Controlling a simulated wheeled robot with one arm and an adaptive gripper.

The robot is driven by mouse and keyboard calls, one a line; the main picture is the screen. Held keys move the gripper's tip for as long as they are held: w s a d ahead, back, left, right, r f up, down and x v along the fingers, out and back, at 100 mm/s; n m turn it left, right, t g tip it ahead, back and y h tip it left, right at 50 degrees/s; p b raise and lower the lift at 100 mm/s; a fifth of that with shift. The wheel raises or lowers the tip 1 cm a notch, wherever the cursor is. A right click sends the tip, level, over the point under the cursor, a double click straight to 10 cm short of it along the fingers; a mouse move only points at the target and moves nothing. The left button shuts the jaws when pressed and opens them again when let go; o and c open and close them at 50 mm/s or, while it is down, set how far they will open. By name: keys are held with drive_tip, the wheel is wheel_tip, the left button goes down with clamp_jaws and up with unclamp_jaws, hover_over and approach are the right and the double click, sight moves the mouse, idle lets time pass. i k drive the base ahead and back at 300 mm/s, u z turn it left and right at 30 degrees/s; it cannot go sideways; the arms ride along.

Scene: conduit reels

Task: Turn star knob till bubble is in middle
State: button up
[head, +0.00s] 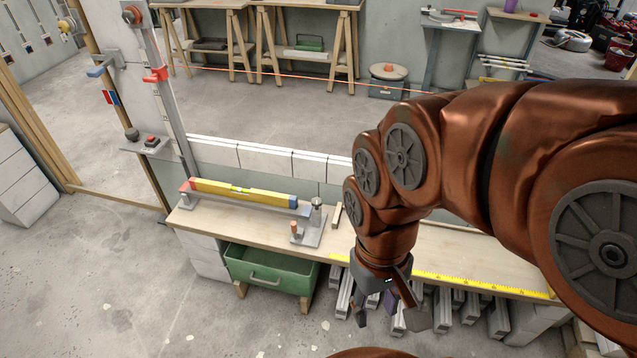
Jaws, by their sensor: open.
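A yellow spirit level (250,194) lies along the wooden bench, its left end at a red block and its right end by a metal bracket. Its vial (240,189) shows yellow-green near the middle, but the bubble is too small to place. A small dark knob (316,202), probably the star knob, tops a post on the metal bracket (310,234) at the level's right end. My gripper (390,314) points down in front of the bench's front edge, right of and nearer than the knob. It is open, empty and apart from the knob.
An orange-topped peg (294,228) stands on the bracket beside the knob. A small wood strip (337,215) lies to its right. A yellow measuring tape (480,284) runs along the bench front. A green drawer (270,272) and several grey block pieces are below.

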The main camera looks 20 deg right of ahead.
sight(317, 202)
drive_tip(key=u, duration=0.25)
drive_tip(key=i, duration=0.85)
drive_tip(key=u, duration=0.45)
